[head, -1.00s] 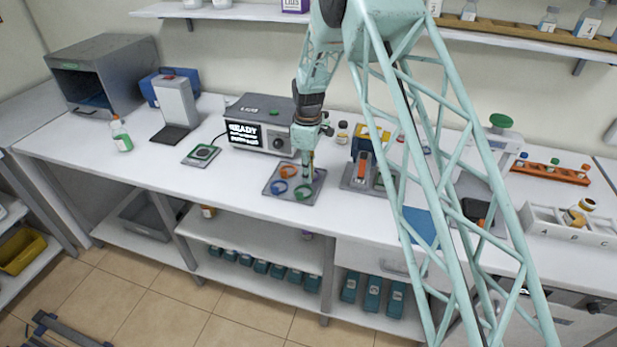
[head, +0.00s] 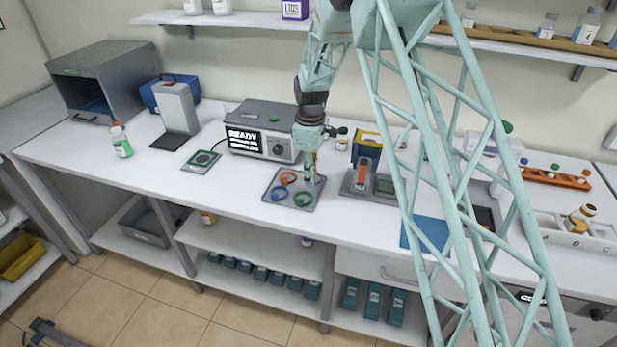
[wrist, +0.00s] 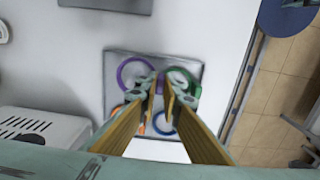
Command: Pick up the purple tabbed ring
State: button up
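The purple tabbed ring (wrist: 135,73) lies on a grey tray (wrist: 112,60) in the wrist view, at the tray's upper left. In the head view the purple ring (head: 320,181) is small and partly hidden behind my gripper (head: 312,178).
An orange ring (head: 288,178) and a blue ring (head: 279,194) share the tray. A grey instrument with a READY screen (head: 243,138) stands behind it. A device with an orange-red part (head: 364,170) stands close on the right.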

jog(key=s+d, duration=0.1)
jog(key=s, duration=0.3)
jog(key=s+d, duration=0.2)
jog(key=s, duration=0.2)
jog(key=s+d+r+b, duration=0.1)
jog(key=s, duration=0.3)
jog(key=shift+s+d+r, duration=0.1)
jog(key=shift+s+d, duration=0.05)
jog(key=shift+s, duration=0.05)
dwell(0.4)
